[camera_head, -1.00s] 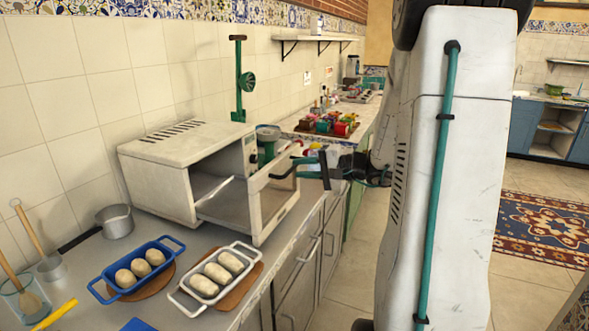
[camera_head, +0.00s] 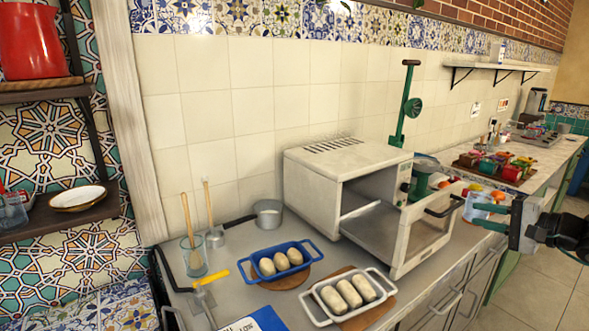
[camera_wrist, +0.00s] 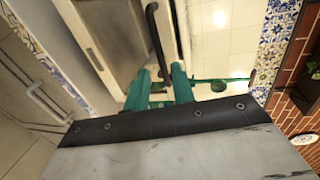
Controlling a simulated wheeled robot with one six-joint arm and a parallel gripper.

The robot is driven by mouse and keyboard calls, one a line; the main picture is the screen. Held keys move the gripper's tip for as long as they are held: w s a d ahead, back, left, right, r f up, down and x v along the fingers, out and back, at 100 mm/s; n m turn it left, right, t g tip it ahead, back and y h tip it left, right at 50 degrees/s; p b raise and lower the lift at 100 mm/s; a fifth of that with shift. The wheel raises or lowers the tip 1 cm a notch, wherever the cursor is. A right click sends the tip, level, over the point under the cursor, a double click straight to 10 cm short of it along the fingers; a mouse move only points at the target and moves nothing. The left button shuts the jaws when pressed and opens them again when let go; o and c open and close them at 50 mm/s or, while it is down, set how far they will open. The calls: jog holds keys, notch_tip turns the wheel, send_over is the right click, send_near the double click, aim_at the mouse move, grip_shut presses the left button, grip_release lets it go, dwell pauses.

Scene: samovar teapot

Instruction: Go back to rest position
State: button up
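My gripper (camera_head: 486,212) is in the right part of the head view, just right of the white toaster oven (camera_head: 350,165). Its two teal fingers stand apart and show nothing held; they also show in the wrist view (camera_wrist: 161,78). The oven door (camera_head: 424,225) stands open, swung out to the right. Its dark handle (camera_head: 444,206) is close to the fingertips in the head view; in the wrist view the handle (camera_wrist: 154,38) shows beyond the fingers. I cannot tell whether they touch.
A blue tray (camera_head: 308,252) and a white tray (camera_head: 316,307), each with several bread rolls, stand on the counter before the oven. Utensils in a glass (camera_head: 193,262) and a saucepan (camera_head: 268,214) stand left. Shelves (camera_head: 60,215) are at far left. Floor is free at right.

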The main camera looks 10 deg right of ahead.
jog(key=s+a+f+n+g+y, duration=0.1)
jog(key=s+a+f+n+g, duration=0.1)
jog(key=s+a+g, duration=0.45)
jog(key=s+a+f+n+g+y, duration=0.15)
jog(key=s+a+g, duration=0.25)
jog(key=a, duration=0.6)
jog(key=s+a+r+n+g+h, duration=0.2)
jog(key=s+a+r+n+h, duration=0.3)
jog(key=s+a+n+h, duration=0.4)
jog(key=shift+s+a+r+n, duration=0.35)
jog(key=shift+s+a+n, duration=0.1)
jog(key=shift+s, duration=0.65)
